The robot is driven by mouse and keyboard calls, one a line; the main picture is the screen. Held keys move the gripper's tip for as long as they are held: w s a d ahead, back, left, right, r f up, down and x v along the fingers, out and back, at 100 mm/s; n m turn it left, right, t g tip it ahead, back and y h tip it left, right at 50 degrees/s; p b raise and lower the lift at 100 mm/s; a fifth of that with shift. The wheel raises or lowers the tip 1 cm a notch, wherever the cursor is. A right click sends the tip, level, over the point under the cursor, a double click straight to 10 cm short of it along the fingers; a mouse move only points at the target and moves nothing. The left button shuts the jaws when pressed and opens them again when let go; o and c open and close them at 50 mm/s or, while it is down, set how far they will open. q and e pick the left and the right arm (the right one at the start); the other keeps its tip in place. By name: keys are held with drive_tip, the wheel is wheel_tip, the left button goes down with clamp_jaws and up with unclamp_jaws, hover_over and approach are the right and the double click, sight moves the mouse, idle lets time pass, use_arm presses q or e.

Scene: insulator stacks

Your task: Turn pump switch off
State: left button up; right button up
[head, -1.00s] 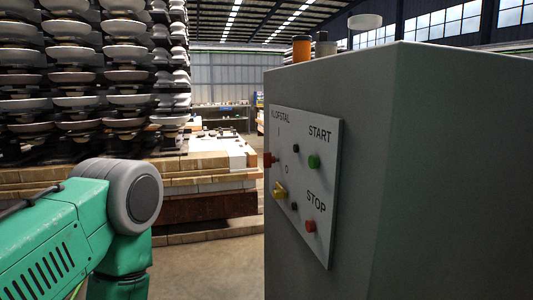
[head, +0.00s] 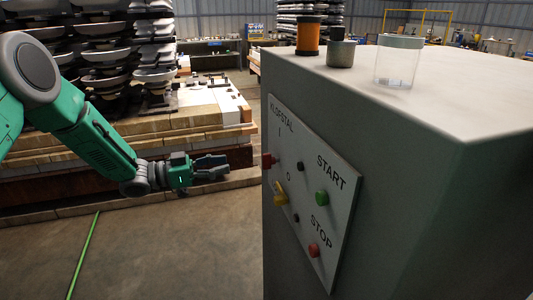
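The control panel (head: 322,190) is a pale plate on the side of a grey cabinet (head: 405,200). A green button (head: 321,198) sits under "START" and a red button (head: 314,250) under "STOP". No label reading "pump" can be made out. My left gripper (head: 213,167) is left of the panel, apart from it, fingers pointing right; it looks open and empty. My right gripper is out of view.
On the cabinet top stand an orange spool (head: 309,38), a grey cylinder (head: 341,52) and a clear jar (head: 399,62). Behind my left arm are stacked insulators (head: 105,40) and a wooden pallet (head: 215,110). The floor (head: 170,245) left of the cabinet is clear apart from a green line.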

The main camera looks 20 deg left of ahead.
sight(263, 159)
use_arm(q)
drive_tip(key=p+x, duration=0.2)
drive_tip(key=x, duration=1)
drive_tip(key=shift+w+d, duration=0.1)
drive_tip(key=shift+d, duration=0.2)
drive_tip(key=shift+a+f, duration=0.1)
drive_tip(key=shift+a, duration=0.4)
clamp_jaws()
drive_tip(key=shift+d, duration=0.2)
